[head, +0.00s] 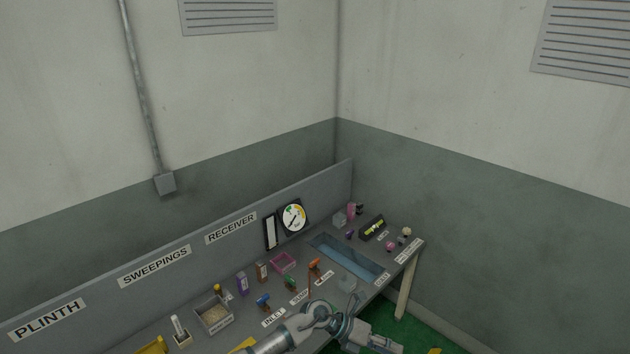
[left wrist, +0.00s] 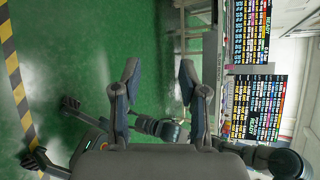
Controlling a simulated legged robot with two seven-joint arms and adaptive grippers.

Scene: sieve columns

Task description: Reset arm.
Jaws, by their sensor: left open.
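My left gripper (left wrist: 158,82) is open in the left wrist view. Its two dark fingers stand apart with nothing between their tips, and green floor (left wrist: 155,40) shows beyond them. In the head view my left arm comes in at the bottom edge and bends in front of the bench; I cannot make out its fingers clearly there. My right gripper is not seen in the head view.
A round gauge (head: 293,217) is on the back panel. Label-covered boards (left wrist: 252,105) show in the wrist view.

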